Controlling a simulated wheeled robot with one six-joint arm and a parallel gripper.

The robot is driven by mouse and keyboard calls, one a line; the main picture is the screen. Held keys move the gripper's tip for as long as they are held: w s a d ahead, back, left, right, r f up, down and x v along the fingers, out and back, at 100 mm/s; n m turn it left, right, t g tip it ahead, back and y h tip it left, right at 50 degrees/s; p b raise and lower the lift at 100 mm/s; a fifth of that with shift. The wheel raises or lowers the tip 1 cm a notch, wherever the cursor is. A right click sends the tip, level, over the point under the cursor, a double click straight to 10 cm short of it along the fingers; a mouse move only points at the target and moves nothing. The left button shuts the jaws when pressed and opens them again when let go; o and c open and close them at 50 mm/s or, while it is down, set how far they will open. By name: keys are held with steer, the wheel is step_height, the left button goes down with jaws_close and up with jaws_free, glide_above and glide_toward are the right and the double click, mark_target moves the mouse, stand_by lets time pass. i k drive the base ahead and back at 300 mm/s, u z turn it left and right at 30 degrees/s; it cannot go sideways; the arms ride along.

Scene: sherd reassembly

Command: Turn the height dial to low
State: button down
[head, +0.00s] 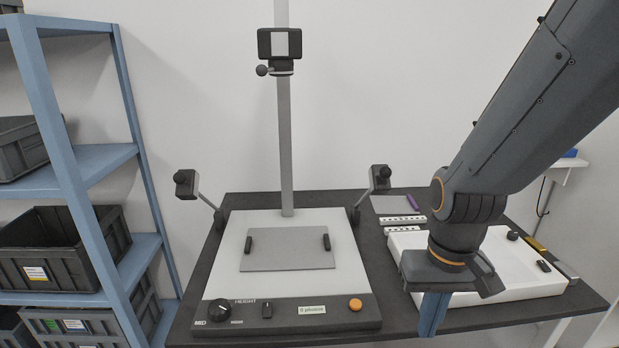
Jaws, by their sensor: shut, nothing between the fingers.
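The height dial (221,311) is a round black knob at the left end of the dark front panel of the copy stand (355,275). The word HEIGHT is printed to its upper right, and small white marks stand around it. One at its lower left looks like MID. The pointer's direction is too small to tell. My gripper (431,325) hangs fingers down at the right, well away from the dial, over the table's front right part. Its blue fingers are shut and empty.
The front panel also has a black switch (267,310), a small display (312,310) and an orange button (355,304). A tall column (285,150) with a camera stands behind. A white tray (520,290) lies right. Blue shelving (60,150) with bins stands left.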

mark_target(219, 311)
steer(key=u, duration=1.4)
